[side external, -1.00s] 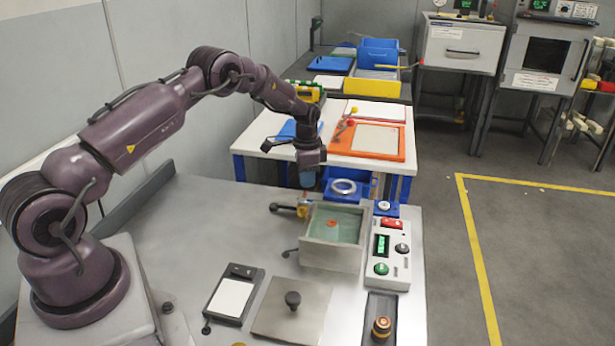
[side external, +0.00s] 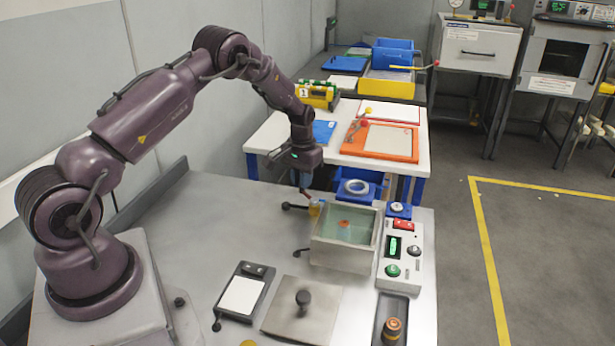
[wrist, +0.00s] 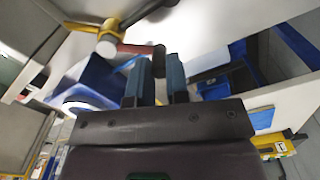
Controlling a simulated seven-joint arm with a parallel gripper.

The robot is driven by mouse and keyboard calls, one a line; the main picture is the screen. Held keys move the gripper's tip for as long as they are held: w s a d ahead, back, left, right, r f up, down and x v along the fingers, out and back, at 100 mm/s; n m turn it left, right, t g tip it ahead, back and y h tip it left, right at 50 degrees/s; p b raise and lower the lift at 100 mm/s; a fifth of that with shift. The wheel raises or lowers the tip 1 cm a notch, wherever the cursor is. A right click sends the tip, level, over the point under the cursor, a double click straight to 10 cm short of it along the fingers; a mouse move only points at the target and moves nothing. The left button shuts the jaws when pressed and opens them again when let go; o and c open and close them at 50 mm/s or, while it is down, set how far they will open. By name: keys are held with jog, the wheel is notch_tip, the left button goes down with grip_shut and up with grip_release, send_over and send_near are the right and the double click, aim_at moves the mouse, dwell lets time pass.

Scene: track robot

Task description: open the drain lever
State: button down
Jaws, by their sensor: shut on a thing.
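The tank (side external: 338,256) of greenish water stands on the grey bench. A yellow valve (side external: 315,208) sits at its back left; in the wrist view the yellow valve body (wrist: 108,37) carries the drain lever (wrist: 132,48), red with a dark end. My gripper (side external: 304,188) points down just behind and above the valve. In the wrist view my gripper's blue fingers (wrist: 158,66) are shut on the dark end of the lever. The side view largely hides this contact. A black-knobbed rod (side external: 287,206) extends left from beside the valve.
A control box (side external: 402,258) stands right of the tank. A lower black-knobbed rod (side external: 301,252) sticks out at the tank's left. A blue holder with a ring (side external: 357,188) is behind. A clipboard-like pad (side external: 243,293) and metal plate (side external: 290,320) lie in front. The left bench is clear.

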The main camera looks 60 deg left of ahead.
jog(key=s+n, duration=0.1)
jog(key=n, duration=0.2)
jog(key=shift+s+d, duration=0.2)
jog(key=shift+s, duration=0.15)
jog(key=shift+s+d+n, duration=0.15)
jog(key=shift+s+n, duration=0.1)
jog(key=shift+n, duration=0.45)
jog(key=shift+s+d+n, duration=0.15)
jog(key=shift+s+n, duration=0.1)
jog(key=shift+n, duration=0.45)
jog(key=c, duration=1.1)
grip_release()
jog(key=shift+r, duration=0.1)
notch_tip(320, 180, up, 13)
